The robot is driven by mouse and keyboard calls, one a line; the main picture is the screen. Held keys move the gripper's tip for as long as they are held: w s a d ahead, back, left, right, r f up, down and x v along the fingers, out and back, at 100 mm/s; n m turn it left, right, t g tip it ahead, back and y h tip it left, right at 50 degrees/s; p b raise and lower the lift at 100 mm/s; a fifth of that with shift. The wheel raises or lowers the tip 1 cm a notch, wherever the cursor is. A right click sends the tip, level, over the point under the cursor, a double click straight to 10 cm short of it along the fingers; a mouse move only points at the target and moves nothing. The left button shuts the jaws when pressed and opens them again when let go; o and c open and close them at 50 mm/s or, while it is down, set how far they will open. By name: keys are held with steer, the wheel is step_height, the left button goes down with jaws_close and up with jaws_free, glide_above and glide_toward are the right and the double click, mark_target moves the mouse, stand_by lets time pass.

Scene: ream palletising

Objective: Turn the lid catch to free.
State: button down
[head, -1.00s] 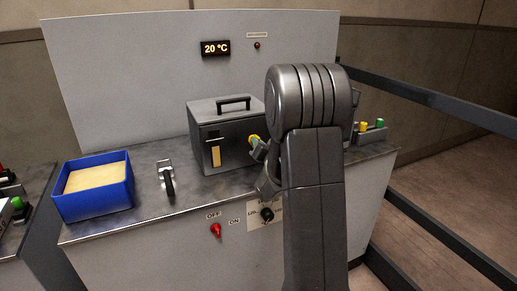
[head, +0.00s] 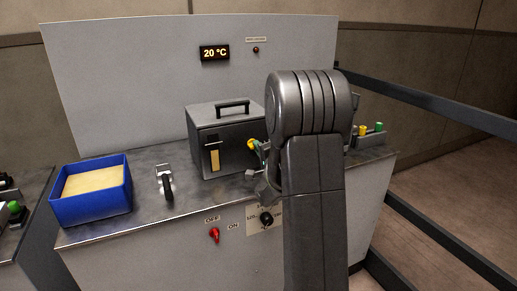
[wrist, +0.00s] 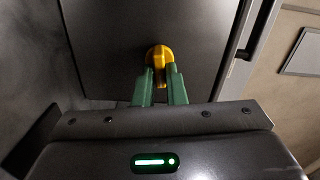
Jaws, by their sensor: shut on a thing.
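The lid catch (wrist: 159,54) is a yellow knob on the side of a dark grey box (wrist: 110,35). In the wrist view my gripper (wrist: 160,78) has its two green fingers closed on either side of the knob. In the head view the box (head: 238,160) stands on the bench with its lid down and a black handle on top. The yellow catch (head: 251,144) shows at the box's right side, with my gripper (head: 257,150) at it, mostly hidden behind my arm. Which way the catch is turned is hard to tell.
A blue bin (head: 92,208) with a pale filling stands at the bench's left. A clamp-like tool (head: 166,184) lies between bin and box. A red switch (head: 214,235) and a black knob (head: 266,218) are on the bench front. A rail (head: 430,100) runs at right.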

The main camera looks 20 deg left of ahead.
steer(key=shift+f+m, duration=0.1)
steer(key=shift+m, duration=0.7)
steer(key=c, duration=1.5)
jaws_free()
steer(key=shift+d, duration=0.1)
steer(key=v, duration=1.3)
steer(key=shift+s+d, duration=0.25)
